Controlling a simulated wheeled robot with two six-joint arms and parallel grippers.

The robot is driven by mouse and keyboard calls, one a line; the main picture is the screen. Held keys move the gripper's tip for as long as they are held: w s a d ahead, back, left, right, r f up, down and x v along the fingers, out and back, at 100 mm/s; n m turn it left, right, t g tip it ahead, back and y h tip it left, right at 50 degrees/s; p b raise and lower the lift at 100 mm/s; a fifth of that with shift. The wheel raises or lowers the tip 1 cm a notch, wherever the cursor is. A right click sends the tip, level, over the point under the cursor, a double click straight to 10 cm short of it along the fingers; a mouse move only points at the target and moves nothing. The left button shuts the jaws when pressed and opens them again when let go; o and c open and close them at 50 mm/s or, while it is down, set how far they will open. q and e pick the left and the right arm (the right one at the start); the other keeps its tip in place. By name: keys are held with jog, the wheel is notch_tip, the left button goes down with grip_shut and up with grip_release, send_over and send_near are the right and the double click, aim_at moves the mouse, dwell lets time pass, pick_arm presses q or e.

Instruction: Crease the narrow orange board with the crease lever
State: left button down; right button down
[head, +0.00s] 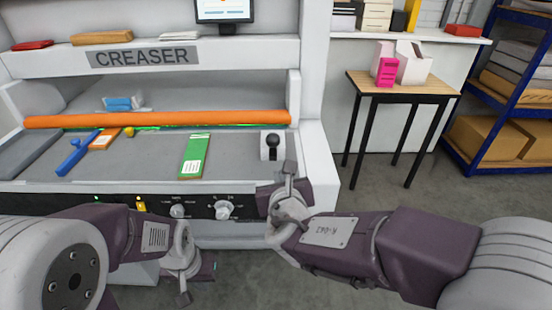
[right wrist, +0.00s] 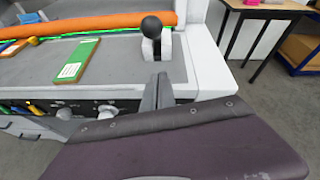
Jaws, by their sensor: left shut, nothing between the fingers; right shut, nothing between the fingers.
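The narrow orange board (head: 103,139) with a pale label lies on the creaser bed at the left, its far end close to the long orange bar. Its edge also shows at the left of the right wrist view (right wrist: 14,48). The crease lever (head: 272,141) has a black ball knob and stands upright in a white slot at the bed's right end; it shows larger in the right wrist view (right wrist: 151,27). My right gripper (head: 288,168) is shut and empty, just in front of the lever, apart from it. My left gripper (head: 184,298) is shut and empty, low before the front panel.
A green board (head: 195,156) with a white label lies mid-bed. A blue tool (head: 77,153) and a small yellow piece (head: 129,132) flank the orange board. The orange bar (head: 160,119) spans the bed. A side table (head: 425,88) with boxes stands at the right.

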aim_at(273, 139)
jog(key=w+p, duration=0.1)
jog(key=w, duration=0.6)
jog(key=shift+w+a+r, duration=0.35)
jog(key=shift+a+r, duration=0.1)
